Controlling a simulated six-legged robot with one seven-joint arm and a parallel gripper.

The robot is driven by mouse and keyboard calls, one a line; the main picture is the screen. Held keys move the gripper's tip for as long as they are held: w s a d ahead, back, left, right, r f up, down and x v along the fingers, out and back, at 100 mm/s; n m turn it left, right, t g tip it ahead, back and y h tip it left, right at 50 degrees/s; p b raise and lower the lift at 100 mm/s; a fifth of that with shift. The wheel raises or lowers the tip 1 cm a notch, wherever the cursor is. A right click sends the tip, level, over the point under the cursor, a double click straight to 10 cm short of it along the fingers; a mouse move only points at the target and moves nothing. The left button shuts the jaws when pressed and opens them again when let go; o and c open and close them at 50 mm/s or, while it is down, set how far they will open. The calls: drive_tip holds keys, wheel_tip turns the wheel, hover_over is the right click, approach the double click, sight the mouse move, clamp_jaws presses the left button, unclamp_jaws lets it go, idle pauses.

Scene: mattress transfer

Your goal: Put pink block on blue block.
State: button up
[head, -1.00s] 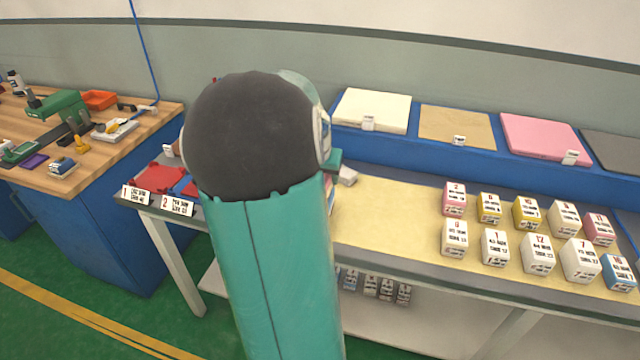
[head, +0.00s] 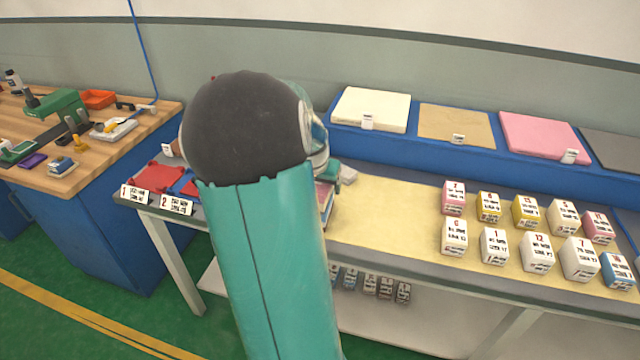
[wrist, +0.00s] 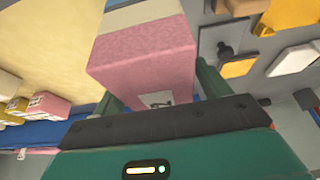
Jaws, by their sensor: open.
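In the wrist view, a large pink block (wrist: 145,60) with a cream band and a small white label lies between the fingers of my gripper (wrist: 158,95). The jaws are open around it; contact is not clear. In the head view my arm hides most of the gripper, and a bit of pink and grey (head: 326,195) shows beside the arm. Small pink blocks (head: 453,198) (head: 598,228) and a blue-and-white block (head: 616,271) stand among numbered blocks on the right of the table. No blue block is clearly visible under the gripper.
A red tray (head: 158,180) and a partly hidden blue tray (head: 187,187) lie at the table's left end. Mattress slabs, one pink (head: 540,135), lie on the blue shelf behind. The cream mat (head: 385,215) is clear left of the numbered blocks. A wooden workbench (head: 95,165) stands left.

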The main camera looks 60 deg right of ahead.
drive_tip(key=v, duration=1.2)
drive_tip(key=shift+r, duration=0.15)
drive_tip(key=w+a+r+n+t+y, duration=0.15)
drive_tip(key=w+a+n, duration=0.3)
drive_tip(key=a, duration=0.85)
drive_tip(key=w+a+r+n+t+y, duration=0.15)
drive_tip(key=w+a+n, duration=0.3)
drive_tip(key=a, duration=0.85)
drive_tip(key=s+a+n+t, duration=0.1)
drive_tip(key=s+a+n, duration=0.1)
drive_tip(key=a, duration=0.7)
drive_tip(key=s+a+n+t+y, duration=0.1)
drive_tip(key=s+a+n, duration=0.1)
drive_tip(key=a+n, duration=0.3)
drive_tip(key=a, duration=0.4)
drive_tip(key=shift+s+a, duration=0.3)
drive_tip(key=shift+s, duration=0.05)
